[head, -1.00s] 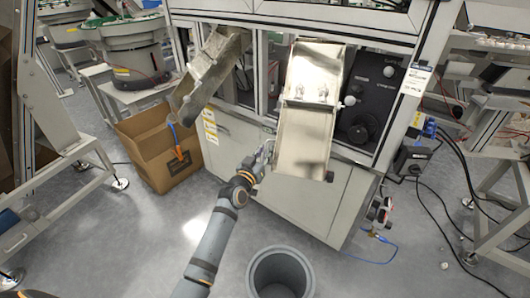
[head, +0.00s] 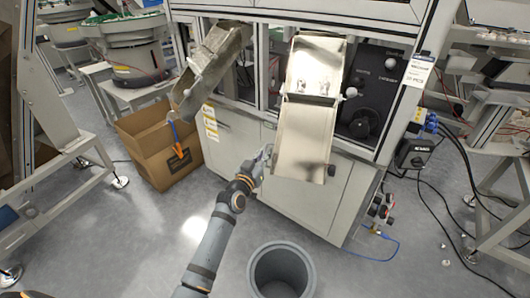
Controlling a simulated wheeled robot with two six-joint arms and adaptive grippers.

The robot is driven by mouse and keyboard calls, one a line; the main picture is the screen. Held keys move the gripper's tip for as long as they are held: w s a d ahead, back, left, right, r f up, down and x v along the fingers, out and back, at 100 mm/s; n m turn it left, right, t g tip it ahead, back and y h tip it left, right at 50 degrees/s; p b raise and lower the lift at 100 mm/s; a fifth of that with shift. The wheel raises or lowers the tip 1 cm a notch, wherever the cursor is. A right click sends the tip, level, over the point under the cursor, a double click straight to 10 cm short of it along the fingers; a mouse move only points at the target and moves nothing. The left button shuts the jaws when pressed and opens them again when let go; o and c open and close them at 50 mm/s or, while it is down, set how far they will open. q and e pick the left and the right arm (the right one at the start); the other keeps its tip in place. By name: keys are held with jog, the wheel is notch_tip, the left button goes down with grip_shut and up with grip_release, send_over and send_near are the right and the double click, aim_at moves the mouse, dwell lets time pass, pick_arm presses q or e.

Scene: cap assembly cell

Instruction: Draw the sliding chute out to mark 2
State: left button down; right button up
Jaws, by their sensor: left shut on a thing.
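The sliding chute (head: 302,138) is a pale metal tray at the front of the machine, sloping down toward me below an upper metal chute section (head: 316,62). My left gripper (head: 264,156) is at the left edge of the sliding chute, near its lower half. It is shut on the chute's side; the exact contact is small and partly hidden by the fingers. A dark knob (head: 331,170) shows at the chute's lower right edge. I cannot make out any numbered marks. My right gripper is not in view.
A grey round bin (head: 281,256) stands on the floor below the chute. A second, worn chute (head: 212,68) hangs at the left above an open cardboard box (head: 150,160). Cables lie on the floor at the right. The floor around my left arm is clear.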

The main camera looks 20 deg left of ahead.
pick_arm(q)
jog(key=shift+s+f+b, duration=0.3)
jog(key=shift+s+f, duration=0.15)
jog(key=shift+f, duration=0.15)
jog(key=shift+s+f+b, duration=0.3)
jog(key=shift+s+f, duration=0.1)
jog(key=shift+f, duration=0.2)
jog(key=shift+s+f, duration=0.1)
jog(key=shift+s, duration=0.15)
jog(key=c, duration=1.7)
grip_release()
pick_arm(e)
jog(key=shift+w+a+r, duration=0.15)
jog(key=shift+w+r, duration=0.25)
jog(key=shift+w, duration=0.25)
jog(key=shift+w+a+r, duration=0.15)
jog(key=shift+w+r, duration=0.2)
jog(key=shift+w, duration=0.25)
pick_arm(q)
jog(key=s, duration=0.4)
jog(key=s+a, duration=0.1)
jog(key=s, duration=0.7)
jog(key=shift+a, duration=0.15)
